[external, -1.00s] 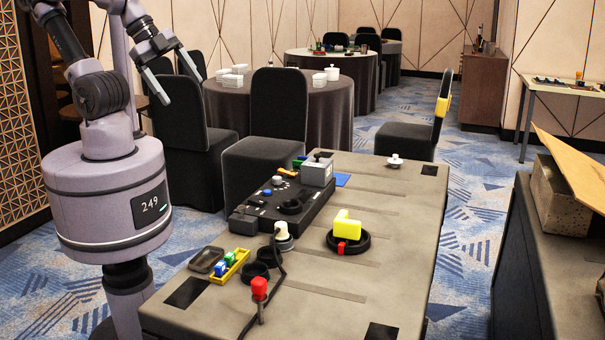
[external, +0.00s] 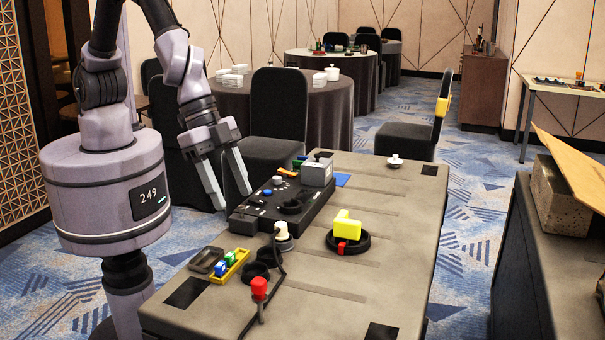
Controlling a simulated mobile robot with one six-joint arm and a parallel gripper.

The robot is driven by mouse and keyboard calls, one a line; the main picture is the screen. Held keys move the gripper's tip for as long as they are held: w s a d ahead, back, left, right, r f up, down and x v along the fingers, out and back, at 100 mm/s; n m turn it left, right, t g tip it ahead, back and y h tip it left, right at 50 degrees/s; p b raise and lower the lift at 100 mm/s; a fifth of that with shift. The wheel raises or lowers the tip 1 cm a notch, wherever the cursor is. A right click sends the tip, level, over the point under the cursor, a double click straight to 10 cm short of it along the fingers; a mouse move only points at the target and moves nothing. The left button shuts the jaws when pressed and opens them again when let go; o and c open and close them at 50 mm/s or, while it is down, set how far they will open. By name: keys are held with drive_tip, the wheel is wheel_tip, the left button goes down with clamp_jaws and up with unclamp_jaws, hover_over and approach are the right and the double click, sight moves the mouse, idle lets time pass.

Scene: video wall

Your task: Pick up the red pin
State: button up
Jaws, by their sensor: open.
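My gripper (external: 232,198) is open and empty, fingers pointing down. In the picture it is up and to the left of the red pin, near the left end of the black control panel (external: 262,222), and well apart from the pin. A small red part (external: 341,247) also shows at the front of a black ring, below a yellow block (external: 346,225).
The table's right front is mostly clear.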

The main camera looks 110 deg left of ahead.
approach(259, 297)
drive_tip(key=b+x, duration=0.2)
drive_tip(key=x, duration=0.1)
drive_tip(key=b+x, duration=0.2)
drive_tip(key=x, duration=0.2)
drive_tip(key=a+b+x, duration=0.1)
drive_tip(key=b+x, duration=0.1)
drive_tip(key=x, duration=0.1)
drive_tip(key=shift+s+f, duration=0.2)
drive_tip(key=shift+f, duration=0.35)
drive_tip(key=shift+r, duration=0.1)
clamp_jaws()
